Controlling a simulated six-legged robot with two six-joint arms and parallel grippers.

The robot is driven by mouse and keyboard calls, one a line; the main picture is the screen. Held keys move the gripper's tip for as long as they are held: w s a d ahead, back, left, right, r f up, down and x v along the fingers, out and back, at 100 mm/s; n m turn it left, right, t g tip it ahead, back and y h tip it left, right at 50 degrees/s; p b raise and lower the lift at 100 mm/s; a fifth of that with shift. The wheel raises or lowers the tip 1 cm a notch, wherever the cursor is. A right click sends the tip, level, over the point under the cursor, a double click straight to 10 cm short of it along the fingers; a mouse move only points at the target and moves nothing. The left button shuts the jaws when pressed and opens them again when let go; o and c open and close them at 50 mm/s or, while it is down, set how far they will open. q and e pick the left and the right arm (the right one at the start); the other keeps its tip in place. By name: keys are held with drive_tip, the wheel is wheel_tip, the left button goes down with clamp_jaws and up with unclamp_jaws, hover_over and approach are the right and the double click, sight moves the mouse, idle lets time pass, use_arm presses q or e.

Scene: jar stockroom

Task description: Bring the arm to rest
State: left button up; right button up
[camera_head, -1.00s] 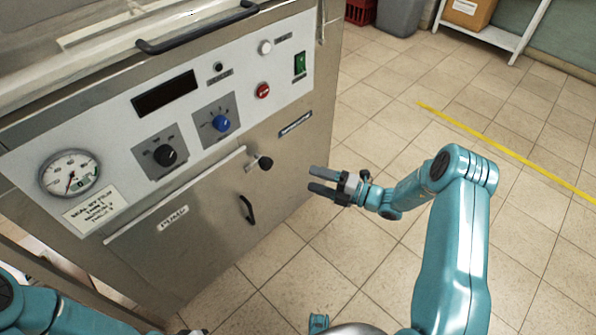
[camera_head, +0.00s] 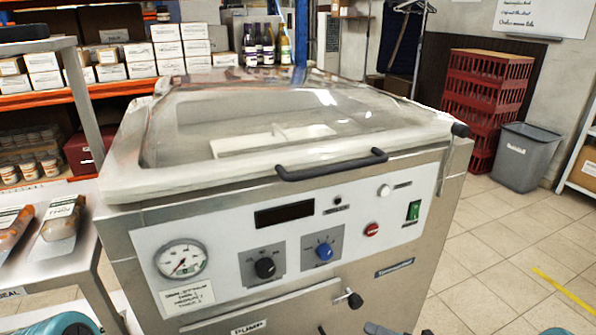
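My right arm shows only as slivers at the bottom edge in the head view. A dark piece that looks like the end of my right gripper (camera_head: 381,328) sits at the bottom edge, right of and below the machine's black knob (camera_head: 355,300). Most of that gripper is cut off, so its opening cannot be seen. Of my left arm only a teal link shows at the bottom left corner; its gripper is out of view.
A steel vacuum machine (camera_head: 330,245) with a clear closed lid (camera_head: 290,110) and black handle (camera_head: 330,165) fills the middle. A side table with packs is at left, stocked shelves behind. Red crates (camera_head: 487,100) and a grey bin (camera_head: 526,157) stand back right. Floor at right is clear.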

drive_tip(key=s+a+f+n+g+h, duration=0.1)
drive_tip(key=s+a+f+n+g, duration=0.2)
drive_tip(key=s+a+n+g, duration=0.4)
drive_tip(key=s+a+f+n+g+h, duration=0.1)
drive_tip(key=s+a+f+n+g, duration=0.2)
drive_tip(key=s+a+n+g, duration=0.5)
drive_tip(key=s+d+f+n+h, duration=0.2)
drive_tip(key=s+f+n+h, duration=0.15)
drive_tip(key=s, duration=0.25)
drive_tip(key=s+d+f+n+h, duration=0.1)
drive_tip(key=s+f+n+h, duration=0.1)
drive_tip(key=s+n+h, duration=0.3)
drive_tip(key=w+d+f+n+t, duration=0.25)
drive_tip(key=d+n+t, duration=0.2)
drive_tip(key=n, duration=1.15)
wheel_tip(320, 180, up, 17)
drive_tip(key=n+p, duration=0.1)
drive_tip(key=p, duration=1.6)
drive_tip(key=shift+s+a+f+t+h, duration=0.2)
drive_tip(key=shift+s+t+h, duration=0.1)
drive_tip(key=shift+t+h, duration=0.15)
